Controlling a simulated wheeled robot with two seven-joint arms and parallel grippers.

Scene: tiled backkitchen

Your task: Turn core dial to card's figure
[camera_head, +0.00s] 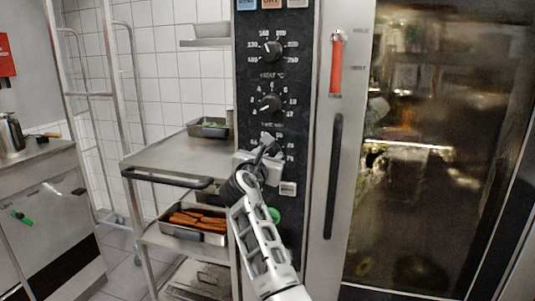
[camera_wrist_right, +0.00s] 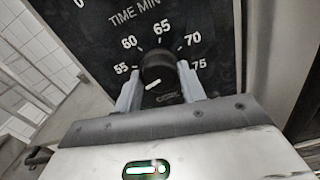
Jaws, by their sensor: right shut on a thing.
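The core dial (camera_wrist_right: 157,66) is a black knob low on the oven's dark control panel. Figures 55, 60, 65, 70 and 75 run around it. My right gripper (camera_wrist_right: 160,86) is shut on this dial, one pale finger on each side. A short white mark on the knob slants toward the lower left in the right wrist view. In the head view my right gripper (camera_head: 265,153) covers most of the dial. No card with a readable figure shows. My left gripper is in neither view.
A time dial (camera_head: 270,103) and a heat dial (camera_head: 271,51) sit above. A steel trolley (camera_head: 165,160) with food trays stands left.

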